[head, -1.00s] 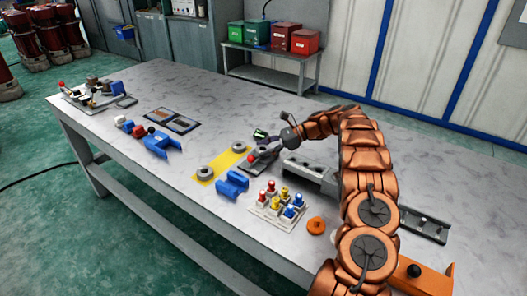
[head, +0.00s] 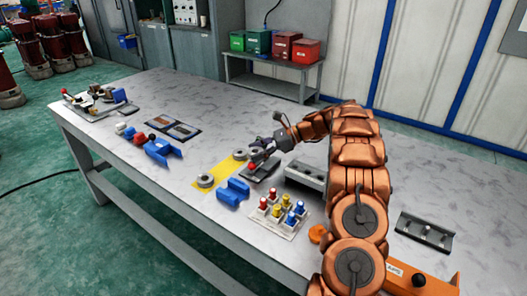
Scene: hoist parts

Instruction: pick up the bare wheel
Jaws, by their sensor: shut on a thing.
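Two grey ring-shaped wheels lie on the yellow mat (head: 222,169), a front one (head: 205,181) and a back one (head: 240,154). A third grey round wheel (head: 257,153) is at the fingertips of my gripper (head: 262,146), just right of the mat's back end and above a dark plate (head: 262,171) with a red knob (head: 251,165). My gripper is shut on this wheel. The fingers are small and partly hide it. I cannot tell whether it touches the plate, nor clearly which wheel is the bare one.
A blue bracket (head: 233,191) stands in front of the plate. A pale board with red, yellow and blue pegs (head: 278,213) is nearer me. A grey block (head: 306,174) sits right of my gripper. The table's back middle is clear.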

